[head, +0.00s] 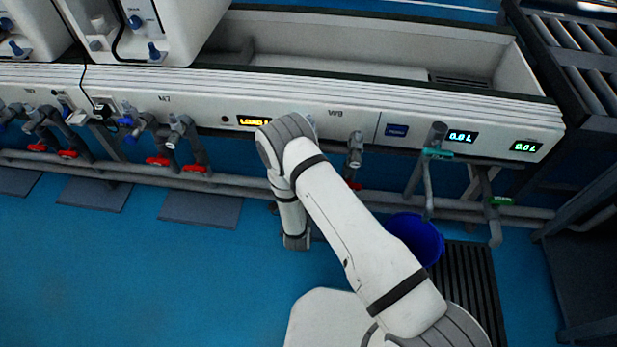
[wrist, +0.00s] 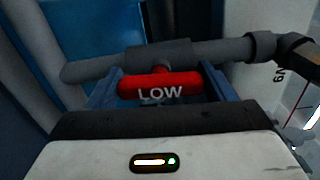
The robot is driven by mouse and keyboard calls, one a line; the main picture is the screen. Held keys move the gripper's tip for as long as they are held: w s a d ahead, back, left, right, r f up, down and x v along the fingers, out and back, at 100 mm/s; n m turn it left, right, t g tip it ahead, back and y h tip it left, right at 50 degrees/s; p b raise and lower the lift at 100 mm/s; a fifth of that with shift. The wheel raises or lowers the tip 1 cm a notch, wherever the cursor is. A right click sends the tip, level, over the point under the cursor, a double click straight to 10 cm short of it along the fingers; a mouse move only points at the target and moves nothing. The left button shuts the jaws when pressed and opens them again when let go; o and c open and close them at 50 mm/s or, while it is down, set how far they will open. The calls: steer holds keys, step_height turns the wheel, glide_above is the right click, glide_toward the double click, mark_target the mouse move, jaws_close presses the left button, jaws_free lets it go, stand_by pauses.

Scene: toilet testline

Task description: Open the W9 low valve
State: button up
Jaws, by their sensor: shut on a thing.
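A "W9" label shows in part at the right of the wrist view. In the head view the W9 panel (head: 334,113) is above and behind my arm. My arm hides the gripper and the low valve there. Another W9 tap (head: 355,150) stands to the right, with a little red at its foot.
A blue bucket (head: 416,238) stands on the floor right of my arm, by a dark floor grate (head: 470,285). Taps with red handles (head: 158,160) line the W7 station at left. Grey pipes (head: 100,168) run along the bench front.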

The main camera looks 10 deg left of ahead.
steer(key=shift+d+r+n, duration=0.1)
steer(key=shift+d+n, duration=0.1)
steer(key=shift+n, duration=0.2)
steer(key=o, duration=1)
steer(key=shift+a, duration=0.15)
steer(key=shift+s, duration=0.1)
steer(key=s+p, duration=0.2)
steer(key=s, duration=0.5)
steer(key=shift+s+d, duration=0.25)
steer(key=shift+s, duration=0.1)
